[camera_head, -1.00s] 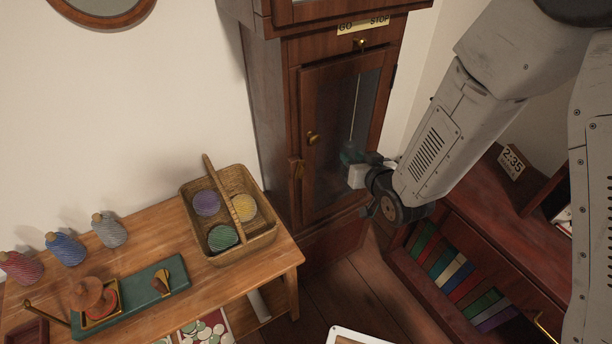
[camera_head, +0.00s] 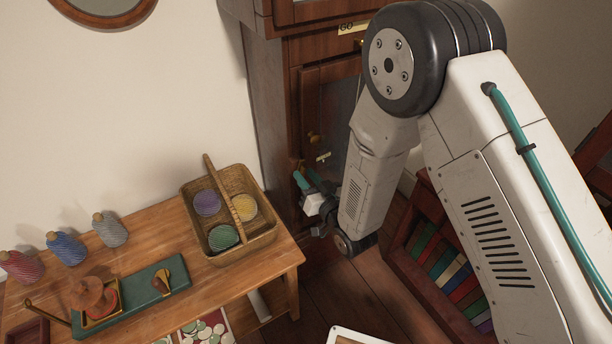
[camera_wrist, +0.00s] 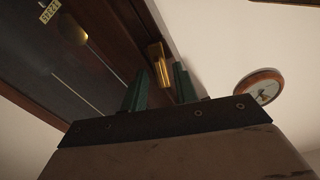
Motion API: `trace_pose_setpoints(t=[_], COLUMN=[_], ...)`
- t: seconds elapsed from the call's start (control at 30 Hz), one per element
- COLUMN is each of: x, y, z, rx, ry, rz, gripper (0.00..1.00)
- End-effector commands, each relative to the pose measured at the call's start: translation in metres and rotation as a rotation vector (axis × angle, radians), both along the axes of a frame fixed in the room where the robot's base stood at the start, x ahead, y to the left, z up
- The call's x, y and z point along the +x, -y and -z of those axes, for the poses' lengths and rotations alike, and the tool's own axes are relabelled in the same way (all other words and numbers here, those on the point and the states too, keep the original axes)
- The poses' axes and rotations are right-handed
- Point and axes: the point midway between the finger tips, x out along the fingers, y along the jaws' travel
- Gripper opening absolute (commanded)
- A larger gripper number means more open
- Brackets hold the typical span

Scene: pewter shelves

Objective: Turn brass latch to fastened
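The brass latch (camera_wrist: 157,62) sits on the edge of the dark wooden clock case door (camera_wrist: 105,40). In the wrist view it lies lengthwise in the gap between my two teal fingertips. My gripper (camera_wrist: 161,70) is open, one finger to each side of the latch in the picture; I cannot tell whether either finger touches it. In the head view my gripper (camera_head: 306,177) is close to the left edge of the case door, just below the brass knob (camera_head: 313,138). The latch is mostly hidden there by the gripper, and its exact angle is unclear.
A wooden table (camera_head: 270,274) with a wicker basket (camera_head: 262,245) of yarn stands left of the case. A low bookcase (camera_head: 404,262) is at the right, behind my arm.

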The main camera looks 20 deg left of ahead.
Motion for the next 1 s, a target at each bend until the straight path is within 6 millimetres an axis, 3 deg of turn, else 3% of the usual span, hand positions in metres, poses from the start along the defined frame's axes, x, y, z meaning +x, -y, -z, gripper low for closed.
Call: trace_pose_setpoints(t=[0.37,0.47,0.5,1.0], x=[0.0056,0.0054,0.0055,0.0053], y=[-0.0069,-0.0069,-0.0069,-0.0067], z=[-0.0002,-0.0002,-0.0003,-0.0003], rx=[0.0,0.0,0.0,0.064], ry=[0.0,0.0,0.0,-0.077], rz=[0.0,0.0,0.0,0.0], gripper=[0.29,0.04,0.0,0.0])
